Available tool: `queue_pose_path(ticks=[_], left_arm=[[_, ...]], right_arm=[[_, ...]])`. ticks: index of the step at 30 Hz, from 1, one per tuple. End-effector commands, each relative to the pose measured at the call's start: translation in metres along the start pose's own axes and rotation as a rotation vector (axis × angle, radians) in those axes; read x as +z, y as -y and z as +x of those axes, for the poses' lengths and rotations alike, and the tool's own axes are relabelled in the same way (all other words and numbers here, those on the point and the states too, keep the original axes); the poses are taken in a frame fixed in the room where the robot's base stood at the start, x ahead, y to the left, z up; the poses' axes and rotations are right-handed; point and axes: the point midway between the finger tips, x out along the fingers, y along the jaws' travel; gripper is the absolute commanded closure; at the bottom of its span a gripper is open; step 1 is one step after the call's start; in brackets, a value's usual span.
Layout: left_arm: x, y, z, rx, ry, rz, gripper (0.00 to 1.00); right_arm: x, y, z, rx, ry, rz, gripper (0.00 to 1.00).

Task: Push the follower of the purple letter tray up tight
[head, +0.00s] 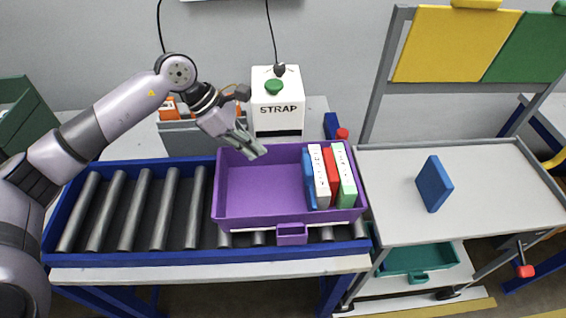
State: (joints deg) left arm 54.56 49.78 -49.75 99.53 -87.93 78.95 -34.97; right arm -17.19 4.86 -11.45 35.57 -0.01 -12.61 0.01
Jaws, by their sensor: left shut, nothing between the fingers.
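The purple letter tray (262,205) sits on the roller conveyor, its long side facing me. Several upright slabs stand packed at its right end: a blue one (308,182), a white one (320,178), a red one and a green-and-white one (346,180). The rest of the tray to their left is empty. I cannot make out for sure which part is the follower. My left gripper (260,152) is shut and empty, at the tray's back edge, left of the slabs and apart from them. My right gripper is not in view.
A conveyor with grey rollers (130,210) in a blue frame runs left of the tray. A white STRAP machine (276,108) with a green button stands behind it. On the right, a grey table (490,200) holds a blue block (434,184); a teal tray (415,259) is below.

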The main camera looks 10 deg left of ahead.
Motion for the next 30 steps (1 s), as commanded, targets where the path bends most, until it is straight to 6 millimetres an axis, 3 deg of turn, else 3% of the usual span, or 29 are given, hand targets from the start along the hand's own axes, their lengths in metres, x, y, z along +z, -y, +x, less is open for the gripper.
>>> queue_pose_path(ticks=[1,6,13,27,30], left_arm=[[-0.015,0.000,0.003,0.007,0.058,-0.008,1.00],[-0.032,-0.004,-0.007,0.056,0.200,0.002,1.00],[-0.031,-0.006,-0.004,0.078,0.242,0.010,1.00],[-0.007,-0.012,0.085,0.076,0.240,0.009,1.00],[0.009,-0.014,0.091,0.077,0.240,0.010,1.00]], right_arm=[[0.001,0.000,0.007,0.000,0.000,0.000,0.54],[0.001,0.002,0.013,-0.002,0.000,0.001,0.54],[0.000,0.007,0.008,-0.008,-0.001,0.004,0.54],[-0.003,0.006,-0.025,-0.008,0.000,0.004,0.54],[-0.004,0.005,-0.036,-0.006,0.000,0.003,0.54]])
